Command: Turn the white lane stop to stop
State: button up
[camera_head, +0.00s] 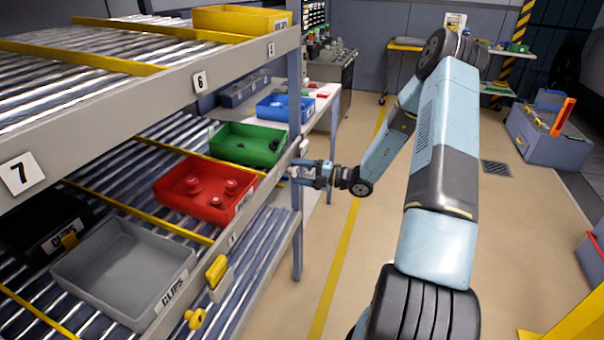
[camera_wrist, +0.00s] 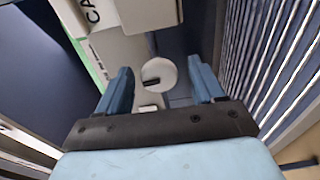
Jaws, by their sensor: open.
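The white lane stop (camera_wrist: 158,72) shows in the wrist view as a pale round piece with a small dark mark, in front of a pale panel. My gripper (camera_wrist: 162,88) is open, with one blue finger on each side of the white piece in the picture. The fingers do not visibly touch it, and the depth between them is hard to judge. In the head view my gripper (camera_head: 300,172) is at the far end of the middle shelf's front rail, beside the green bin (camera_head: 248,144). The lane stop is too small or hidden there to make out clearly.
The middle shelf also holds a red bin (camera_head: 205,215), a grey bin (camera_head: 122,265) and a black bin. Yellow stops (camera_head: 216,270) sit on the front rail. A blue bin (camera_head: 285,108) stands beyond the shelf post.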

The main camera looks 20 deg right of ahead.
jog(key=v, duration=1.3)
jog(key=shift+s+d, duration=0.15)
jog(key=shift+d, duration=0.15)
jog(key=shift+f, duration=0.1)
jog(key=s+a+r+n+g+h, duration=0.3)
jog(key=s+a+r+n+g, duration=0.25)
jog(key=r+n, duration=0.45)
jog(key=s+a+r+n+g+h, duration=0.35)
jog(key=s+a+r+n, duration=0.35)
jog(key=n, duration=0.5)
jog(key=s+r+n+t+h, duration=0.5)
jog(key=s+r+n+h, duration=0.4)
jog(key=s+r+n, duration=0.6)
jog(key=s+n, duration=0.3)
jog(key=n, duration=0.2)
jog(key=shift+d+r, duration=0.3)
jog(key=shift+d, duration=0.05)
